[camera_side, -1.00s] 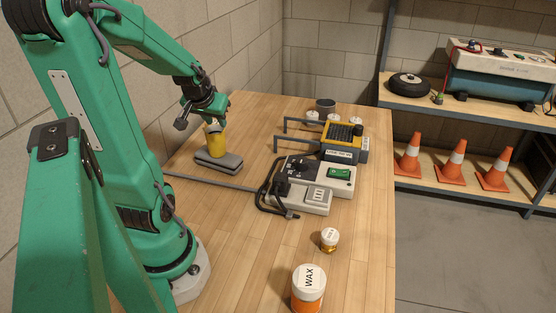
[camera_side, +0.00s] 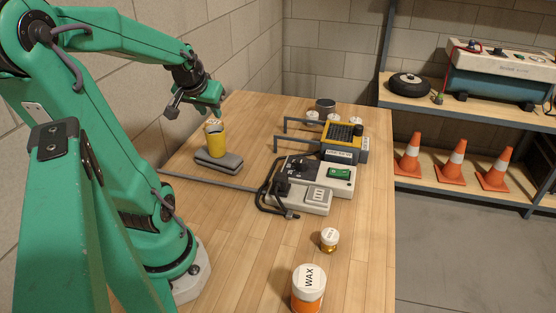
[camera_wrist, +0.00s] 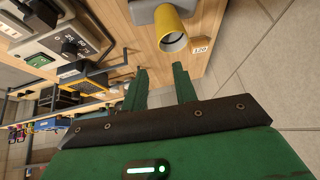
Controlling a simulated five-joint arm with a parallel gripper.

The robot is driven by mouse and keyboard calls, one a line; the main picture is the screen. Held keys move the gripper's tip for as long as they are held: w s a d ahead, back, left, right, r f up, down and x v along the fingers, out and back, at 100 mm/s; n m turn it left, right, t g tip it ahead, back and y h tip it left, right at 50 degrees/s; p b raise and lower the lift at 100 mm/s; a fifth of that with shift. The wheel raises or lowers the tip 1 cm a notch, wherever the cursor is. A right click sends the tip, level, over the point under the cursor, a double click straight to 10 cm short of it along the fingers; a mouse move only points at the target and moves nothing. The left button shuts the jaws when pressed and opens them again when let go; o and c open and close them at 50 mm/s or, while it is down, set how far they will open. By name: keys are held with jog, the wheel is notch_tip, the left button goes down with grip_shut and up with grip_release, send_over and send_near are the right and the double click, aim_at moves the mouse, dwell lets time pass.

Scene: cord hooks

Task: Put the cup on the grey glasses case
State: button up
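The yellow cup (camera_side: 217,143) stands upright on the grey glasses case (camera_side: 232,167), on the left part of the bench. In the wrist view the cup (camera_wrist: 170,30) shows its open rim and looks empty, with the grey case (camera_wrist: 143,12) under it. My gripper (camera_side: 196,110) is above the cup and apart from it. In the wrist view its two green fingers (camera_wrist: 160,85) are spread with nothing between them.
Power units (camera_side: 315,185) with a cable, a yellow-black device (camera_side: 345,140) and hooks are to the right. Wax jars (camera_side: 309,288) stand in front. The bench's front middle is clear.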

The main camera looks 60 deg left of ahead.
jog(key=d+r+m+h, duration=0.1)
jog(key=d+m, duration=0.2)
jog(key=d, duration=0.5)
jog(key=w+d+r+m+t+h, duration=0.1)
jog(key=d+m+h, duration=0.1)
jog(key=d, duration=0.6)
jog(key=w+d+r+m+h, duration=0.1)
jog(key=d+m+h, duration=0.1)
jog(key=d, duration=0.6)
jog(key=shift+d+r+m, duration=0.25)
jog(key=shift+m, duration=0.65)
